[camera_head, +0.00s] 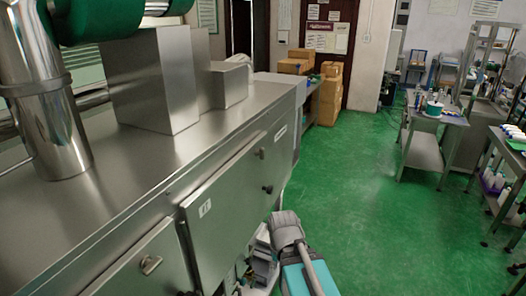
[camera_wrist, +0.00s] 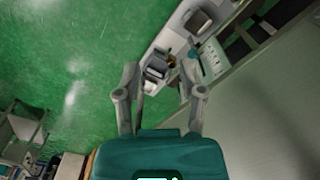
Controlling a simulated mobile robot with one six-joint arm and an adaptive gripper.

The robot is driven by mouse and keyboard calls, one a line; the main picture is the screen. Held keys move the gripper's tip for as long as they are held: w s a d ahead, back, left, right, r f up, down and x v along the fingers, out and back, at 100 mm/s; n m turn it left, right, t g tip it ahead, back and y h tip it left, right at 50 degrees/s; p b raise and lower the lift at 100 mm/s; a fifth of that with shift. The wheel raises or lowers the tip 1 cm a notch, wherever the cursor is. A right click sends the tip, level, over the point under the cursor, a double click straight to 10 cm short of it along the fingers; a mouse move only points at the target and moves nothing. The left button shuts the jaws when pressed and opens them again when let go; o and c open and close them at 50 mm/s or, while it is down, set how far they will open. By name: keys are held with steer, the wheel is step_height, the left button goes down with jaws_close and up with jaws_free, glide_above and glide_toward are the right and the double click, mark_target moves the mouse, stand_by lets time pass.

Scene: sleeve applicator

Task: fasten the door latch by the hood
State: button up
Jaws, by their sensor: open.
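A steel machine with doors along its front fills the left of the head view. No latch shows clearly between the fingers.
Steel box-shaped covers (camera_head: 155,80) stand on the machine top. Open green floor (camera_head: 350,190) lies to its right. Cardboard boxes (camera_head: 328,95) are stacked at the back. Steel tables with items (camera_head: 432,120) stand at the right. White and grey equipment (camera_wrist: 165,55) lies beyond my fingertips.

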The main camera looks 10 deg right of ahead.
steer(key=shift+w, duration=0.15)
steer(key=n+t+y+p, duration=0.7)
steer(key=n+t+y, duration=0.4)
steer(key=y, duration=0.3)
glide_toward(261, 153)
steer(key=w+d+v, duration=0.1)
steer(key=v, duration=0.4)
steer(key=shift+a+r, duration=0.2)
steer(key=shift+a, duration=0.1)
steer(key=shift+a, duration=0.15)
steer(key=x, duration=1.3)
steer(key=shift+a, duration=0.35)
